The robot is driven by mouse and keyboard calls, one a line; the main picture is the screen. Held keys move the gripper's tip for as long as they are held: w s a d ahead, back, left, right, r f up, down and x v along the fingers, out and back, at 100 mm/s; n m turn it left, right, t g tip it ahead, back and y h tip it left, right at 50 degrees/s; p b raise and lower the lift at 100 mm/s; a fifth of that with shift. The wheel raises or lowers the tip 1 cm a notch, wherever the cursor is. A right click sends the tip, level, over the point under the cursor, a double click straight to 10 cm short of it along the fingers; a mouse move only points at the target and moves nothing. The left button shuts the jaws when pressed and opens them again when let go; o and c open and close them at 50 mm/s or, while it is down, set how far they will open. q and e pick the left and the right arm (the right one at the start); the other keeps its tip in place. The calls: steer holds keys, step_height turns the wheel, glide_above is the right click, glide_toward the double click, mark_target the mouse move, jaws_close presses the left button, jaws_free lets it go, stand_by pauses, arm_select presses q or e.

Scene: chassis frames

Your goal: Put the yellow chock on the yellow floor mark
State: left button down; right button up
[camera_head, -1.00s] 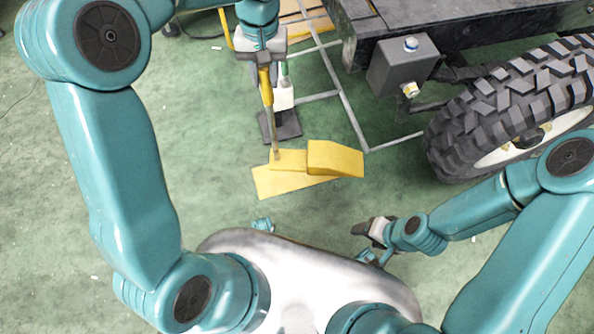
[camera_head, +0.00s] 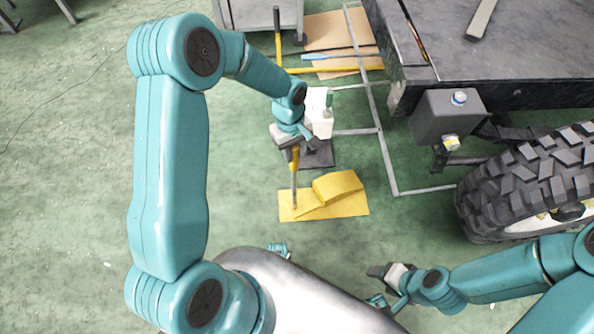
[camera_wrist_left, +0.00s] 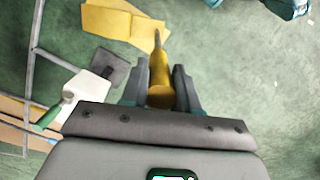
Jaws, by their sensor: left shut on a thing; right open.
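The yellow chock (camera_head: 340,186) is a wedge with a raised block and a low sloping end. It lies on the flat yellow floor mark (camera_head: 350,209), and its raised end reaches towards the mark's far right edge in the head view. Whether it lies wholly inside the mark is hard to tell. My left gripper (camera_head: 294,146) is shut on a yellow-handled tool (camera_head: 295,160), also seen in the left wrist view (camera_wrist_left: 160,75). Its thin metal shaft points down, with the tip at the low end of the chock. My right gripper (camera_head: 378,284) is open and empty, low on the right.
A metal frame (camera_head: 384,150) lies on the floor to the right, before the vehicle's large tyre (camera_head: 520,185). The green floor left of the mark is clear.

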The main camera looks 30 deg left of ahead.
mark_target(294, 168)
arm_select(q)
step_height(294, 168, down, 10)
steer(key=shift+w+r+b, duration=0.1)
steer(key=shift+r+b, duration=0.15)
steer(key=shift+b, duration=0.65)
steer(key=shift+r, duration=0.15)
steer(key=shift+f, duration=0.25)
steer(key=c, duration=0.8)
jaws_free()
steer(key=shift+c, duration=0.2)
